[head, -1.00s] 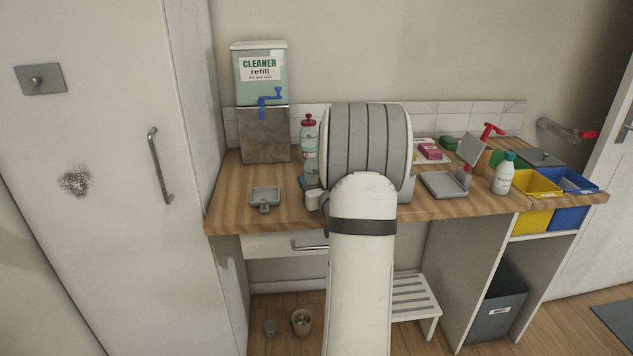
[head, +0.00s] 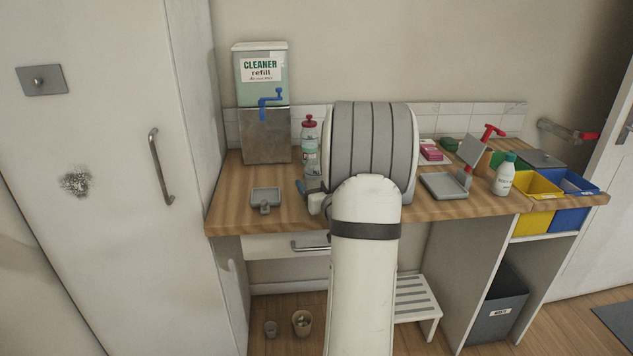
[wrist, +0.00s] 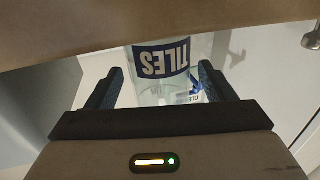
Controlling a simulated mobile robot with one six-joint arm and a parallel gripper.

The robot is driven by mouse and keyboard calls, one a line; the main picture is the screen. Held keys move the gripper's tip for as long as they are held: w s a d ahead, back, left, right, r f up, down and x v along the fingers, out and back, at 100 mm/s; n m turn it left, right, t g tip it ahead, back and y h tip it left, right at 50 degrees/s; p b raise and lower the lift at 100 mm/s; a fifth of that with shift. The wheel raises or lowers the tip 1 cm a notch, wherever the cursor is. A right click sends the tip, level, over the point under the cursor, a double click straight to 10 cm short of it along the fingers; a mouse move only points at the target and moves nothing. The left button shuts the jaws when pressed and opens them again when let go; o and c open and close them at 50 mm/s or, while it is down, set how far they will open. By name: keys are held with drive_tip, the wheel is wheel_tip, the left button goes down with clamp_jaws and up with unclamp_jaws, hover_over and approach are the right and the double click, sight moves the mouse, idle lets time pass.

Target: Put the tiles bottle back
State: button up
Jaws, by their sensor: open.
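In the wrist view a clear bottle with a dark blue TILES label (wrist: 163,60) stands between the two dark fingers of my gripper (wrist: 161,72). The label reads upside down there. The fingers are apart, with visible gaps on both sides of the bottle. In the head view a clear bottle with a red cap (head: 310,148) stands on the counter, just left of my arm; its label is too small to read, so I cannot tell if it is the same bottle. My gripper is mostly hidden behind my arm in that view.
Right of my arm are a grey tray (head: 437,187), a white bottle (head: 504,178) and a yellow bin (head: 538,186). A tall cabinet closes the left side.

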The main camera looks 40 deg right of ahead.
drive_tip(key=v, duration=1.1)
drive_tip(key=w+a+f+g+y, duration=0.1)
drive_tip(key=a+f+g, duration=0.1)
drive_tip(key=a+g, duration=0.8)
drive_tip(key=s+a+n+g+y, duration=0.1)
drive_tip(key=s+a+g+y, duration=0.1)
drive_tip(key=s+a, duration=0.6)
drive_tip(key=s+a+f+n+g+y, duration=0.1)
drive_tip(key=s+a+n+g+y, duration=0.1)
drive_tip(key=s+a, duration=0.6)
drive_tip(key=a+g, duration=0.1)
drive_tip(key=a, duration=0.5)
drive_tip(key=shift+s+g, duration=0.3)
drive_tip(key=shift+s, duration=0.05)
